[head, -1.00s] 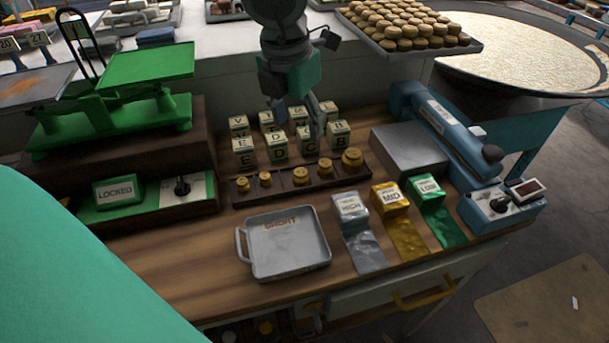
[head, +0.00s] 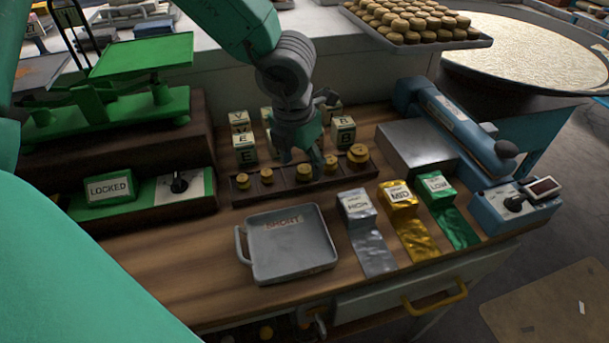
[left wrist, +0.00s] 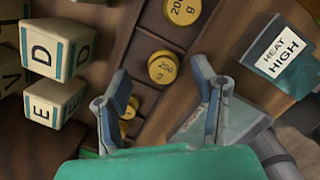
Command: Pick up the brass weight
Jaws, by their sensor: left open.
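Several brass weights sit in a dark wooden rack (head: 225,200) on the bench, growing from the small one (head: 242,181) at left to the largest (head: 358,153) at right. My left gripper (head: 302,160) hangs over the middle of the rack, fingers pointing down, partly covering the row. In the left wrist view, its open fingers (left wrist: 160,76) stand on either side of a brass weight (left wrist: 163,67) marked 200 g. Nothing is held. Whether the fingertips reach its height is unclear. A larger 200 g weight (left wrist: 182,12) lies beyond. My right gripper is not in view.
Letter blocks (head: 343,132) stand close behind the rack. A grey tray (head: 328,262) marked SHORT lies in front. Silver HIGH (head: 357,203), gold MID (head: 398,195) and green LOW (head: 437,185) blocks stand right of it. A green scale (head: 140,55) is at left.

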